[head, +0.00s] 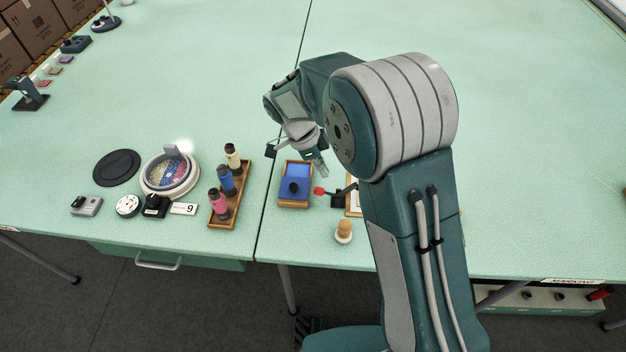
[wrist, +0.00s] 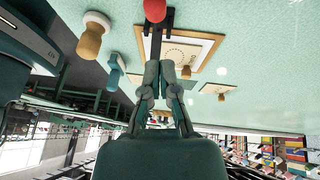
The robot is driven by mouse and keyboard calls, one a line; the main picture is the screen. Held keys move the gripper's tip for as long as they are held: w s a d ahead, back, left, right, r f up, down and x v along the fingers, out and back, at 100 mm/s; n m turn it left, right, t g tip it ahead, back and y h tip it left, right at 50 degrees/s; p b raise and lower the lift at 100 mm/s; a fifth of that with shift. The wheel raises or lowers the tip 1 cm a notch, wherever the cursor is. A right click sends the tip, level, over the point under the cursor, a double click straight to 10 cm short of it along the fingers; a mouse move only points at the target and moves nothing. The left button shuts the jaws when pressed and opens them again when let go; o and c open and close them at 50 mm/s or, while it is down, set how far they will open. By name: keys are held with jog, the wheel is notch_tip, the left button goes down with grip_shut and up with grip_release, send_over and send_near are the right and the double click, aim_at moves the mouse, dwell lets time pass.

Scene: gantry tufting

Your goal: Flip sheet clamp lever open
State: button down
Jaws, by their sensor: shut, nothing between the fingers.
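The sheet clamp has a black lever (head: 342,193) with a red knob (head: 319,191). It stands at the edge of a wood-framed board (head: 353,207), mostly hidden behind my arm in the head view. In the wrist view the red knob (wrist: 154,10) is at the top edge, beyond my fingertips, and a white sheet with a printed circle (wrist: 180,53) lies on the board. My gripper (head: 322,171) is shut and empty, just above and behind the red knob in the head view. In the wrist view its fingertips (wrist: 167,70) overlap the dark clamp parts; whether they touch cannot be told.
A blue pad in a wooden tray (head: 295,203) lies left of the clamp. A wooden-handled stamp (head: 343,232) stands near the front edge. Farther left are a rack of bottles (head: 230,205) and a round dish (head: 170,190). The table behind is clear.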

jog(key=a+r, duration=0.3)
notch_tip(320, 180, up, 12)
jog(key=f+n+t+y, duration=0.1)
jog(key=n+y, duration=0.1)
jog(key=n, duration=0.2)
send_over(326, 193)
jog(key=s+d+r+n+t+y, duration=0.1)
jog(key=s+d+r+n+t, duration=0.1)
jog(key=s+d+n, duration=0.4)
jog(key=s+d+r+n+t+y, duration=0.2)
jog(key=s+d+n, duration=0.5)
jog(key=s, duration=0.6)
jog(key=shift+s+d+r+t, duration=0.4)
jog(key=shift+d+r+t, duration=0.15)
jog(key=shift+d+t, duration=0.5)
